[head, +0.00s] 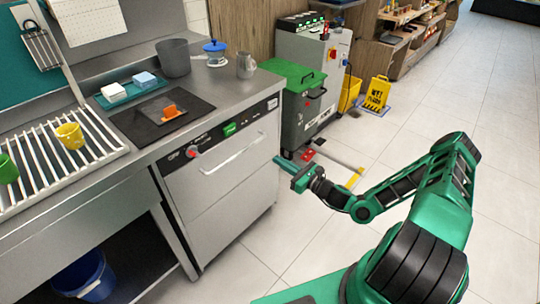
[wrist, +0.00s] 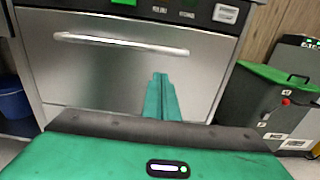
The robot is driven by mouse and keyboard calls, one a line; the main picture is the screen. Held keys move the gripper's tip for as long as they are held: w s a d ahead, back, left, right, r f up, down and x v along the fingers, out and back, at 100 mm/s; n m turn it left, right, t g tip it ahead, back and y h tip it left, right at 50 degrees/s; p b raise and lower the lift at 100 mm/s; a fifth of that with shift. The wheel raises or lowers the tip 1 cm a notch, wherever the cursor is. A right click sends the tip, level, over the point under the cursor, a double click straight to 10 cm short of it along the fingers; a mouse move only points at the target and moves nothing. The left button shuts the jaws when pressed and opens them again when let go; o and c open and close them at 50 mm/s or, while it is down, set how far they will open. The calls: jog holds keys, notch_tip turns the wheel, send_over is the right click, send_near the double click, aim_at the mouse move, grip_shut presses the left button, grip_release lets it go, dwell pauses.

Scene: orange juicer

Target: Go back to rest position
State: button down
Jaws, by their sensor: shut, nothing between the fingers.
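My gripper (head: 283,164) is at the end of my green arm, out over the floor in front of the steel dishwasher (head: 228,165), near its right side. In the wrist view the two green fingers of my gripper (wrist: 160,78) are together with nothing between them. They point at the dishwasher's front door (wrist: 100,75), below and right of the long handle bar (wrist: 120,44). The door is closed. I cannot tell the exact gap between fingertips and door.
A green-lidded bin (head: 300,100) stands right of the dishwasher. The counter holds a rack with a yellow mug (head: 70,135), a grey pot (head: 174,58) and a blue-lidded jar (head: 214,53). Tiled floor at right is clear.

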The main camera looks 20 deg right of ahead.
jog(key=shift+s+d, duration=0.1)
jog(key=shift+s, duration=0.1)
jog(key=s+a+n+g, duration=0.1)
jog(key=s+n+g, duration=1.25)
jog(key=n, duration=0.35)
jog(key=s+d+r+n+g+h, duration=0.1)
jog(key=s+d+r+n+h, duration=0.2)
jog(key=s+d+r, duration=0.4)
jog(key=s+d+r+n+g+h, duration=0.25)
jog(key=s+d+r+h, duration=0.2)
jog(key=r, duration=0.35)
jog(key=s+d+r+n+t+h, duration=0.1)
jog(key=s+d+r, duration=0.1)
jog(key=s+r, duration=1.1)
jog(key=shift+s+d, duration=0.25)
jog(key=shift+s, duration=0.3)
